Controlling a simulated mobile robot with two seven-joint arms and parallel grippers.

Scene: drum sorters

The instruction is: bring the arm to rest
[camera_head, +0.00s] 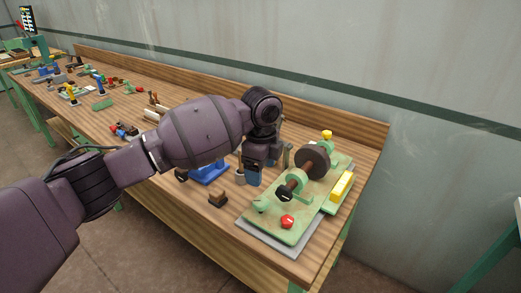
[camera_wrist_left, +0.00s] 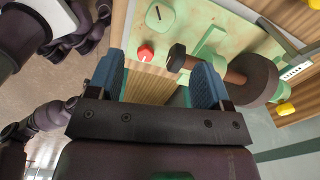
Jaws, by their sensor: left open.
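My left arm reaches in from the left in the head view, over the workbench (camera_head: 292,262). My left gripper (camera_head: 250,172) points down at the bench, just left of a green machine (camera_head: 262,226). In the left wrist view its two blue-padded fingers (camera_wrist_left: 158,82) stand apart, with nothing held between them. The machine has a dark round wheel on a shaft (camera_head: 312,160) and a red knob (camera_head: 287,221). The knob also shows in the wrist view (camera_wrist_left: 146,53), beyond the fingers.
A blue tool (camera_head: 209,174) and a small brown block (camera_head: 218,199) lie left of the gripper. A yellow block (camera_head: 342,186) is at the machine's right side. Several small parts cover the bench's far left. A wall rises behind; open floor lies in front.

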